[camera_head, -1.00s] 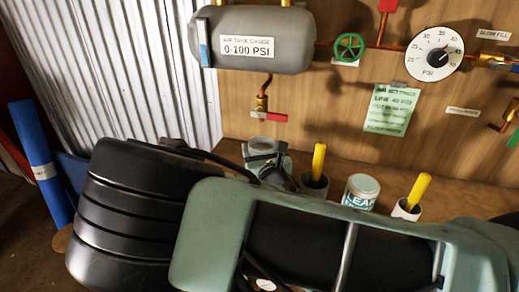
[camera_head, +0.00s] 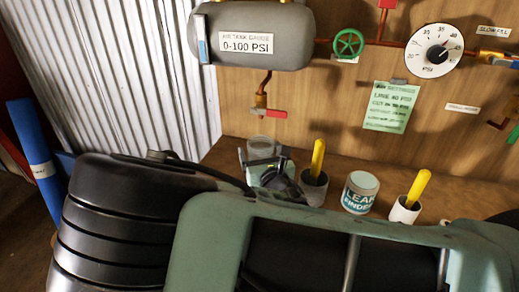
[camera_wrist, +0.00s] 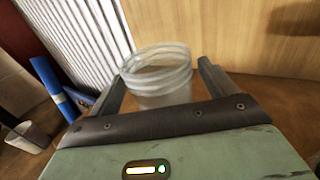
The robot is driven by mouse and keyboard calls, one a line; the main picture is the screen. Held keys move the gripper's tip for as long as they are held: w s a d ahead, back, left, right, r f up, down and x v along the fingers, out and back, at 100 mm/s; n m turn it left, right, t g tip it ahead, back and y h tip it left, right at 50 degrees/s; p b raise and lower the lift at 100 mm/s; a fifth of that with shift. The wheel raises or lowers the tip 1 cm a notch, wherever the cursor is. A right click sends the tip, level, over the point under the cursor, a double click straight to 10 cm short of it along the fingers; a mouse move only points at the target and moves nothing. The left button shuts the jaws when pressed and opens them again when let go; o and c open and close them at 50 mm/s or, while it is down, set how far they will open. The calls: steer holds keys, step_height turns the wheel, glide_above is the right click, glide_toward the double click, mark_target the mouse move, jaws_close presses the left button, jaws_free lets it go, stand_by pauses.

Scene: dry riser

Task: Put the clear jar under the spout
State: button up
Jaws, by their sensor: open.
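The clear jar (camera_head: 261,145) stands on the wooden bench, below the brass spout (camera_head: 261,101) with the red lever under the grey tank. I cannot tell from this angle whether it is exactly under the outlet. In the wrist view the jar (camera_wrist: 160,88) stands upright between my two spread fingers, its ridged rim up. My gripper (camera_head: 262,164) is open around the jar, with a finger on each side; contact is not clear. My arm and gripper hide the jar's lower part in the head view.
Right of the jar are a cup with a yellow-handled tool (camera_head: 314,180), a leak finder tub (camera_head: 360,193) and a second such cup (camera_head: 406,210). The wooden backboard carries a green note (camera_head: 391,106) and a pressure gauge (camera_head: 434,50). Corrugated metal stands at left.

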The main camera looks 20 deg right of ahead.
steer(key=s, duration=0.5)
steer(key=s+b, duration=0.1)
steer(key=s, duration=0.1)
steer(key=shift+s+a, duration=0.35)
steer(key=shift+s, duration=0.05)
steer(key=shift+s+r+p, duration=0.25)
steer(key=shift+s+p, duration=0.05)
steer(key=shift+p, duration=0.55)
steer(key=shift+s+f+p, duration=0.1)
steer(key=shift+s+p, duration=0.35)
steer(key=shift+s, duration=0.1)
steer(key=shift+s+f, duration=0.15)
